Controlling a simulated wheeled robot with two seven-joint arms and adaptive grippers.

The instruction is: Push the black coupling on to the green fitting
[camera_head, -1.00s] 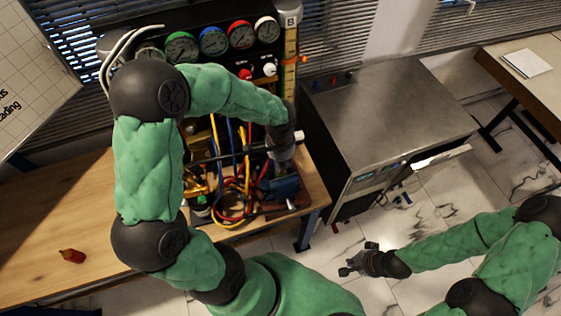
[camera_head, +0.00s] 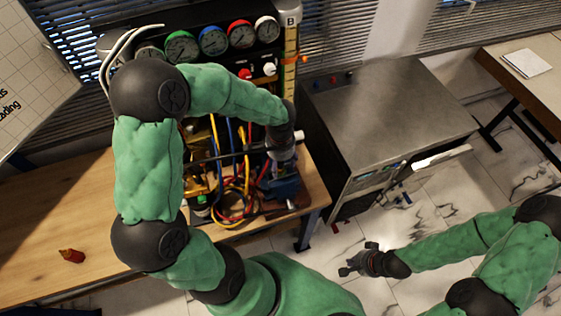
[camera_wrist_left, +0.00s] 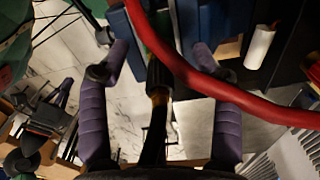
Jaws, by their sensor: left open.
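In the left wrist view, a dark cylindrical piece, apparently the black coupling (camera_wrist_left: 158,74), stands between my left fingers, with a brass-coloured part and a black hose (camera_wrist_left: 154,140) below it. My left gripper (camera_wrist_left: 160,62) is open, with one purple finger on each side and visible gaps to the piece. In the head view my left gripper (camera_head: 284,158) is over the blue vise (camera_head: 286,187) at the bench's right end. My right gripper (camera_head: 359,260) appears open and empty, above the floor.
A thick red hose (camera_wrist_left: 185,70) crosses the wrist view close to the right finger. Coloured hoses (camera_head: 240,190) hang below the gauge panel (camera_head: 212,40). A metal cabinet (camera_head: 385,100) stands right of the bench. A small red-brown object (camera_head: 72,256) lies on the clear left benchtop.

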